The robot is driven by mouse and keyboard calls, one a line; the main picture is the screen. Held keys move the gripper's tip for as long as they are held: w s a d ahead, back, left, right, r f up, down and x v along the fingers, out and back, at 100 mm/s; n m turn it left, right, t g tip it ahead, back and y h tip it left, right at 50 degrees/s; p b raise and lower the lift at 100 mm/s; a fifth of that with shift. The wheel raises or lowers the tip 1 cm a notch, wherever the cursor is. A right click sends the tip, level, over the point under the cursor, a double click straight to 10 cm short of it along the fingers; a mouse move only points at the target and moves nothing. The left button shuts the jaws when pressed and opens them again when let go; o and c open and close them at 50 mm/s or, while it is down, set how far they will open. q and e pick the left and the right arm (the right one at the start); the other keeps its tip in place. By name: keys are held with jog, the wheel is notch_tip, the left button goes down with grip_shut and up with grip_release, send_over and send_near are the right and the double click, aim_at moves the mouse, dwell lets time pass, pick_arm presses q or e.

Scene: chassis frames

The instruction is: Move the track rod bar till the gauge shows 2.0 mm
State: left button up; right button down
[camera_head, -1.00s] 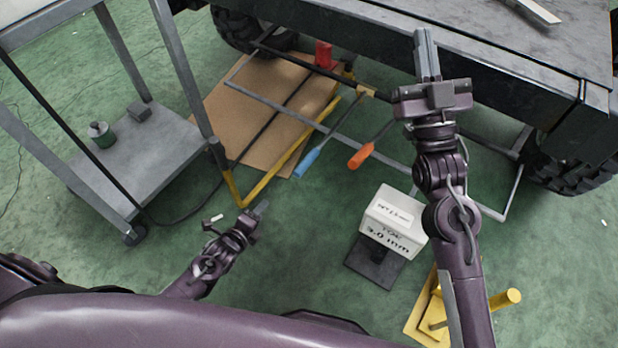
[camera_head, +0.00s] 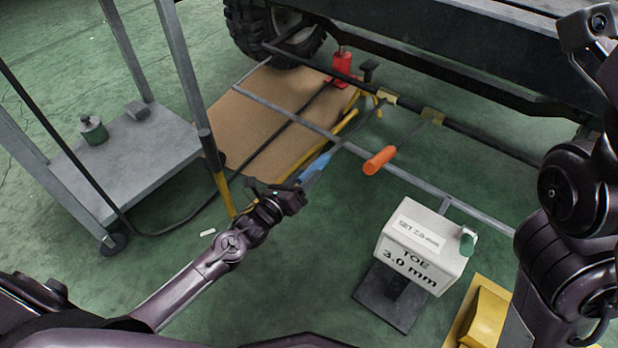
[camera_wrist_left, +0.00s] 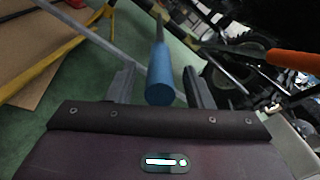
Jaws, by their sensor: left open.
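The gauge box (camera_head: 420,245) is white and stands on a dark pedestal. Its front reads TOE 3.0 mm and its top label appears to read SET 2.0 mm. A bar with a blue handle (camera_head: 314,168) and a bar with an orange handle (camera_head: 380,160) reach out from under the vehicle. In the left wrist view the blue handle (camera_wrist_left: 160,78) lies ahead, between the two fingers. My left gripper (camera_head: 304,190) is open at the near end of the blue handle; contact cannot be told. My right arm is at the right edge; its gripper is out of frame.
A grey cart (camera_head: 140,150) stands at the left. A grey frame rail (camera_head: 410,180) crosses beneath the handles. A yellow stand (camera_head: 482,315) is at the lower right. Green floor is free before the gauge.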

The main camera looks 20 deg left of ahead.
pick_arm(q)
jog(key=shift+x, duration=1)
jog(key=shift+c, duration=0.5)
grip_shut()
